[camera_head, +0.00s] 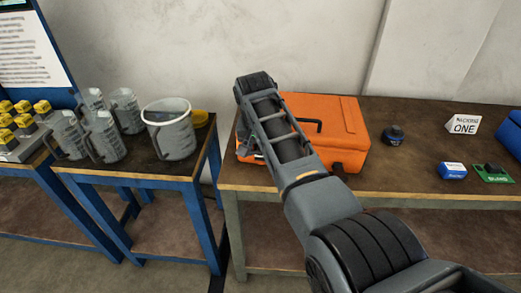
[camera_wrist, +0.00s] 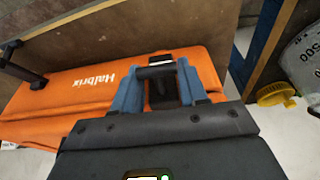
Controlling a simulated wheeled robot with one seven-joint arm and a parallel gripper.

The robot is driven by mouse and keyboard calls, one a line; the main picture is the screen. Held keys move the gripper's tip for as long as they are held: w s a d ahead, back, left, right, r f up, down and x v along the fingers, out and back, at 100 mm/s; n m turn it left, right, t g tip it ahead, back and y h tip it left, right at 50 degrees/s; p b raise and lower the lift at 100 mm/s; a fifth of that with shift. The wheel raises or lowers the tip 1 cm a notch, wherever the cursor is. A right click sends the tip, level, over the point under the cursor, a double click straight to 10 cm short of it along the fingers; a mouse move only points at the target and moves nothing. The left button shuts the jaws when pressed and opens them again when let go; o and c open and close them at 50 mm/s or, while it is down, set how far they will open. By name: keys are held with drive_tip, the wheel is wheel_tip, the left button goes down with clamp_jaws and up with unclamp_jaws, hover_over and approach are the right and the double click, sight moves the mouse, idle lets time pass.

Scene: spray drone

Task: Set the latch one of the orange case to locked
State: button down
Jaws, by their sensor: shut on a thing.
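The orange case (camera_head: 340,118) lies closed on the brown table, partly hidden behind my arm. In the wrist view the case (camera_wrist: 75,90) shows its white "Halbrix" lettering. My gripper (camera_wrist: 162,76) is at the case side, its two blue fingers shut on a small dark latch (camera_wrist: 162,92). Which of the case's latches this is, and whether it is locked, I cannot tell. In the head view my arm hides most of the gripper and the latch.
The case's black handle (camera_wrist: 28,66) stands clear of my fingers. A white bucket (camera_head: 170,135) and several grey jugs (camera_head: 104,140) stand on the left table.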

sight(258, 152)
idle(0.4)
drive_tip(key=c, duration=0.7)
unclamp_jaws()
drive_tip(key=v, duration=0.7)
drive_tip(key=shift+r, duration=0.3)
